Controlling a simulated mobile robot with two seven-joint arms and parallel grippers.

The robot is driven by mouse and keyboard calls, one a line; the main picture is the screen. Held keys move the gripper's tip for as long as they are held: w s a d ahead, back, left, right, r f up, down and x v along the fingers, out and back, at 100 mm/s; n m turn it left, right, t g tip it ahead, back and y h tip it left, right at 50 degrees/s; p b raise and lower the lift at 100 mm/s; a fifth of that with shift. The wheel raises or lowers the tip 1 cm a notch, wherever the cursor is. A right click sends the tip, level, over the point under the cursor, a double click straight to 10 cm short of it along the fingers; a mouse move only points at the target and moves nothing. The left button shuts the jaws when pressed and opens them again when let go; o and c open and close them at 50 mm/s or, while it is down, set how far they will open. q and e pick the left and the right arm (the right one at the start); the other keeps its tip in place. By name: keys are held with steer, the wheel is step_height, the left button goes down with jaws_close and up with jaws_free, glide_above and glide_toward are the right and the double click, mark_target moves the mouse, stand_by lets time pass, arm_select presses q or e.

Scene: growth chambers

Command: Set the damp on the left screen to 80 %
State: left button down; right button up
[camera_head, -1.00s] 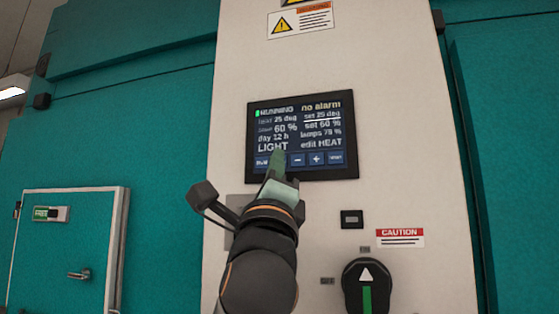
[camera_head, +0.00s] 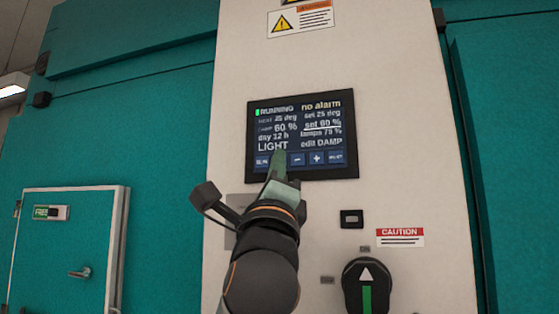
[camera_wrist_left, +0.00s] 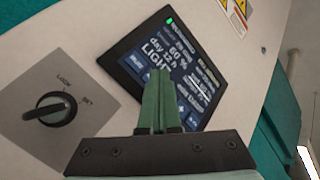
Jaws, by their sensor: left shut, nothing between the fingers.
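The dark screen (camera_head: 302,135) is set in the white panel. It reads RUNNING, no alarm, damp 60 %, "set 60 %" underlined, lamps about 79 %, and "edit DAMP". A row of buttons runs along its bottom, with a minus button (camera_head: 297,159) and a plus button (camera_head: 317,158) in the middle. My left gripper (camera_head: 278,160) is shut and empty, its green fingertips in front of the screen's lower left. Whether they touch it I cannot tell. In the left wrist view the fingers cover part of the screen (camera_wrist_left: 180,52). My right gripper is not in view.
A key switch (camera_wrist_left: 50,108) marked LOCK and SET sits on the panel beside the screen. Below the screen are a small dark socket (camera_head: 352,219), a CAUTION label (camera_head: 400,237) and a large rotary knob (camera_head: 367,285). A teal door (camera_head: 65,250) is at the left.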

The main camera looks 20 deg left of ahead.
arm_select(q)
steer(key=shift+s, duration=0.7)
steer(key=shift+s, duration=0.1)
steer(key=s+b, duration=0.1)
steer(key=s, duration=0.3)
steer(key=shift+s+a, duration=0.1)
steer(key=shift+s, duration=0.3)
stand_by(3.1)
